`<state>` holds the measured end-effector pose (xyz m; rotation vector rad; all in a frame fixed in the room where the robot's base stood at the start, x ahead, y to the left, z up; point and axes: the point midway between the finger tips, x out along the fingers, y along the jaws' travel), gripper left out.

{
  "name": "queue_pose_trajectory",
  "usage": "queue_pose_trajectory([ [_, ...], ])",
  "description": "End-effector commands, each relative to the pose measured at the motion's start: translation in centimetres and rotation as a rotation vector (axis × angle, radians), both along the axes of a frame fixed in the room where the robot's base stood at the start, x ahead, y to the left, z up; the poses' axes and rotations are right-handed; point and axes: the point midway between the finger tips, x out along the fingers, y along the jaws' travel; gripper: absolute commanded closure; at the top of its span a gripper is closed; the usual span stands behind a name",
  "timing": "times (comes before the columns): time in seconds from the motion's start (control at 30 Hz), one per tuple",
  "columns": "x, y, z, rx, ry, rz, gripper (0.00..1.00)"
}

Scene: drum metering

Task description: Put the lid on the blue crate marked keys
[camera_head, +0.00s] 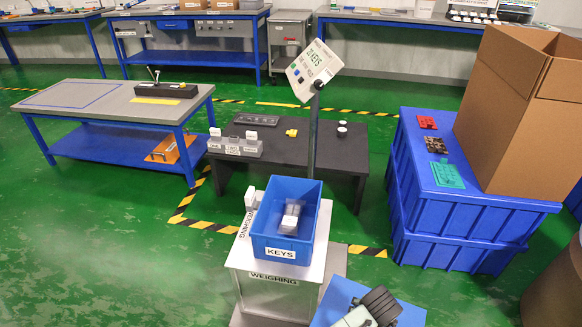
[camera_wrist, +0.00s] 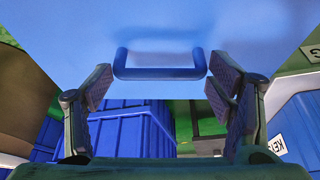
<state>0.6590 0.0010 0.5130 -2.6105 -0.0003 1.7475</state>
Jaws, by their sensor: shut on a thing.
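The blue crate (camera_head: 259,238) marked KEYS stands open on the weighing stand, with pale items (camera_head: 291,216) inside. A blue lid (camera_head: 338,294) is at the bottom of the head view, right of the crate and apart from it. It also fills the top of the wrist view (camera_wrist: 160,20), with its blue handle (camera_wrist: 160,73) between the fingers. My gripper (camera_head: 376,306) is shut on the lid's handle; the wrist view shows a finger at each end of it (camera_wrist: 160,88).
The grey weighing stand (camera_head: 272,293) carries the crate, with a display (camera_head: 314,70) on a post behind it. A dark low table (camera_head: 285,150) is beyond. Blue bins (camera_head: 450,225) with a cardboard box (camera_head: 520,110) stand to the right. Green floor is clear at the left.

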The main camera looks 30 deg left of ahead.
Motion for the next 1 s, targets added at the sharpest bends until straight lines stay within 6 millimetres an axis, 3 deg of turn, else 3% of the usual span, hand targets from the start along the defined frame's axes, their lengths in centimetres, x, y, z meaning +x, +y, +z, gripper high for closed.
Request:
queue_pose_trajectory([
  [0.03, -0.2, 0.1, 2.1, -0.002, -0.001, 0.005, 0.86],
  [0.1, -0.6, 0.2, 3.0, -0.004, 0.000, 0.009, 0.86],
  [0.33, -2.2, 0.1, 1.2, -0.007, -0.001, 0.015, 0.86],
  [0.67, -1.4, -0.4, 1.9, -0.007, -0.003, 0.012, 0.87],
  [0.83, -0.2, 0.4, 3.7, -0.004, -0.007, 0.076, 0.87],
  [0.97, 0.6, 2.4, 6.1, 0.002, -0.011, 0.249, 0.87],
  [1.0, 0.7, 3.0, 6.9, 0.004, -0.012, 0.313, 0.92],
])
